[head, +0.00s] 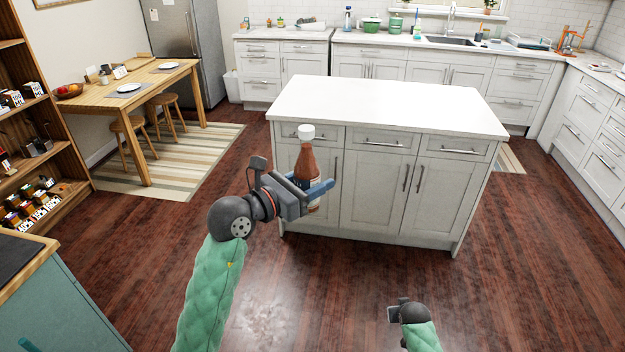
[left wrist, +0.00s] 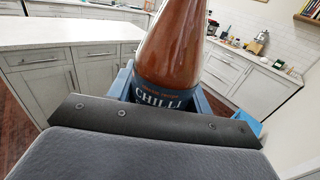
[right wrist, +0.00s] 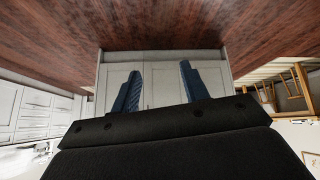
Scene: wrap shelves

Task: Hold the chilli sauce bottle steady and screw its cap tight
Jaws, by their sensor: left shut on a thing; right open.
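The chilli sauce bottle (head: 305,165) is red-brown with a dark label and stands about upright in the air in front of the island. Its white cap (head: 306,132) sits on top of the neck; I cannot tell how tight it is. My left gripper (head: 318,188) is shut around the bottle's body. In the left wrist view the bottle (left wrist: 172,50) rises between the blue fingers, with part of the "CHILLI" label showing and the cap out of frame. My right gripper (head: 396,312) is low at the front, apart from the bottle. In the right wrist view its fingers (right wrist: 160,88) are open and empty.
A white-topped kitchen island (head: 390,103) stands just behind the bottle, its top clear. A wooden table (head: 150,82) with stools is at the left back. A shelf with jars (head: 30,200) and a teal cabinet (head: 60,305) are at the left. The floor at right is free.

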